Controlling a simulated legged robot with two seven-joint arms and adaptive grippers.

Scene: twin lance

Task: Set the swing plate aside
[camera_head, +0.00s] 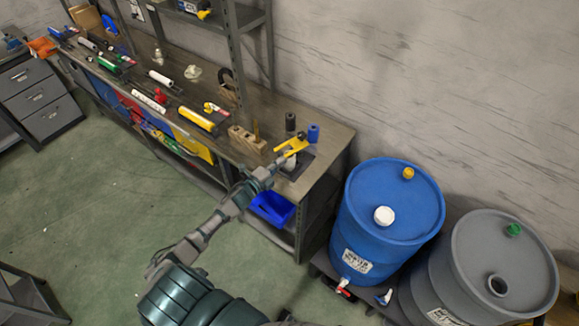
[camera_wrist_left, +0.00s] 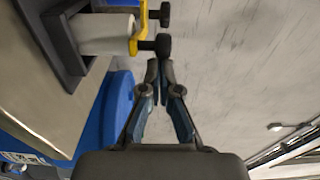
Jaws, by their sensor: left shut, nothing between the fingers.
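The yellow swing plate (camera_head: 292,147) is near the right end of the workbench, on a small fixture with a pale cylinder. In the left wrist view the yellow plate (camera_wrist_left: 142,28) sits across the end of the pale cylinder (camera_wrist_left: 104,33), with dark knobs (camera_wrist_left: 155,46) on its outer side. The cylinder rests in a dark bracket (camera_wrist_left: 66,38). My left gripper (camera_head: 282,162) is beside the fixture in the head view. In the left wrist view its fingers (camera_wrist_left: 160,72) are closed together, empty, just below the lower knob; contact cannot be told. My right gripper is out of view.
The workbench (camera_head: 335,142) also holds a wooden block (camera_head: 247,139), a dark cylinder (camera_head: 291,122), a blue cylinder (camera_head: 313,133) and several tools. A blue bin (camera_head: 272,207) is below. A blue barrel (camera_head: 395,215) and a grey barrel (camera_head: 505,262) stand right. The green floor is mostly clear.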

